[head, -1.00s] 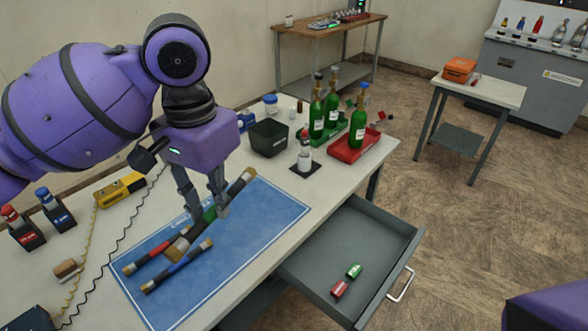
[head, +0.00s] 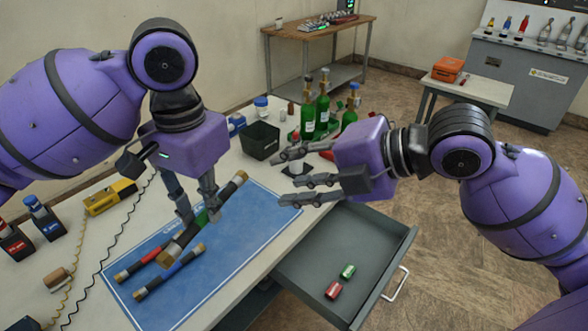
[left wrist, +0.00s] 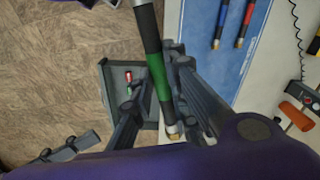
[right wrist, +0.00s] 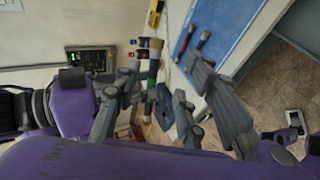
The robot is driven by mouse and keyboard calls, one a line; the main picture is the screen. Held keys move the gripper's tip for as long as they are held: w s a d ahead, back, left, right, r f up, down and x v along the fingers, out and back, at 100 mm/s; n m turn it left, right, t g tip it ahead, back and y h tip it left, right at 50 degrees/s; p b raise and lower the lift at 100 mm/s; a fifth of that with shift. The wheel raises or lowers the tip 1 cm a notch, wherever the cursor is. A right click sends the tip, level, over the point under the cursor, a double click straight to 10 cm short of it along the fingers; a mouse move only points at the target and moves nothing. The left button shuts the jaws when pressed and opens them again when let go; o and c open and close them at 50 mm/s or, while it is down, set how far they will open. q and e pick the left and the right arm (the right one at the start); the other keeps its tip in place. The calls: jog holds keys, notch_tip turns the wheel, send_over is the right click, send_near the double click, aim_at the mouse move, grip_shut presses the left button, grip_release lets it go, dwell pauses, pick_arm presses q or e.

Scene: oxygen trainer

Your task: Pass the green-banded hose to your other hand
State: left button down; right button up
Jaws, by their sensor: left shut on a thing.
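The green-banded hose, black with a green band (head: 201,218) and pale ends, is tilted above the blue mat (head: 262,222) in the head view. My left gripper (head: 198,213) is shut on it near the green band. The hose also crosses the left wrist view (left wrist: 155,68), with the left fingers on either side. My right gripper (head: 279,178) is open and empty, its fingers pointing left towards the hose's upper end, apart from it. In the right wrist view the hose (right wrist: 151,82) shows between the open right fingers (right wrist: 163,72).
A red-banded hose (head: 152,262) and a blue-banded hose (head: 170,273) lie on the mat. An open drawer (head: 395,262) holds a red and a green piece. A dark bin (head: 260,140) and green bottles (head: 321,108) stand behind my right gripper.

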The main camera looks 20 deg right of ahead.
aim_at(239, 184)
jog(key=shift+n, duration=0.6)
jog(key=x, duration=0.7)
jog(key=a+x, duration=0.1)
jog(key=x, duration=0.3)
jog(key=shift+s+r, duration=0.25)
grip_shut()
pick_arm(q)
jog(key=c, duration=1.6)
grip_release()
jog(key=shift+r, duration=0.1)
